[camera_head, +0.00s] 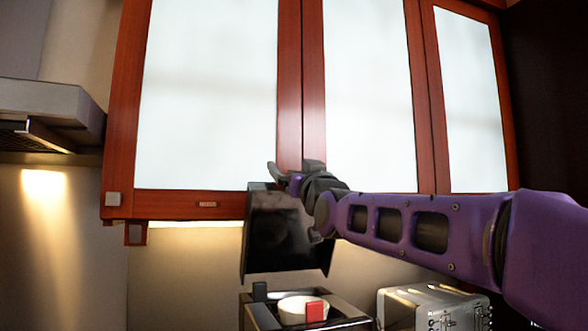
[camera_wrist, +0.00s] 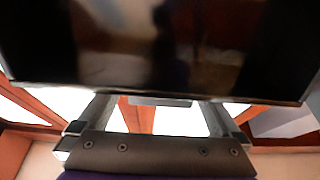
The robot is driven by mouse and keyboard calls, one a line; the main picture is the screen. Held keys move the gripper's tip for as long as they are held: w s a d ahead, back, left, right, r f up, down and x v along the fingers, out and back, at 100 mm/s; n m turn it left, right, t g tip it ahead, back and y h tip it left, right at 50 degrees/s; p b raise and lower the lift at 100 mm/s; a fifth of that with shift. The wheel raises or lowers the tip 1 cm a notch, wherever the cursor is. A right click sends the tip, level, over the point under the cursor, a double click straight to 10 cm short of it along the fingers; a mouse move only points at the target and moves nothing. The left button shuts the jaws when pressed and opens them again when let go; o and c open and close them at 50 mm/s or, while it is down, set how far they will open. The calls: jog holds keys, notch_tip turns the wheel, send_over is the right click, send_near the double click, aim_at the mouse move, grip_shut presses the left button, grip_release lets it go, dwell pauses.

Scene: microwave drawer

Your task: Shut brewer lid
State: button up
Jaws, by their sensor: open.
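The brewer lid (camera_head: 284,238) is a dark, glossy panel standing raised, nearly upright, above the brewer (camera_head: 262,315). The brewer has a white round basket (camera_head: 292,306) and a red block (camera_head: 316,311) on its top. My gripper (camera_head: 274,174) is at the lid's upper edge, in front of the cabinet doors. In the wrist view the dark lid (camera_wrist: 160,50) fills the upper part. My open gripper (camera_wrist: 158,103) has its two fingers spread wide below the lid's edge, with nothing between them. I cannot tell whether the fingers touch the lid.
Red-framed wall cabinets (camera_head: 210,95) with white panels hang just above and behind the lid. A metal toaster (camera_head: 432,306) stands right of the brewer, below my arm. A range hood (camera_head: 50,112) is at the far left. The wall left of the brewer is clear.

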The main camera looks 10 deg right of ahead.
grip_shut()
dwell(0.3)
jog(key=shift+s+f, duration=0.1)
jog(key=shift+f, duration=0.1)
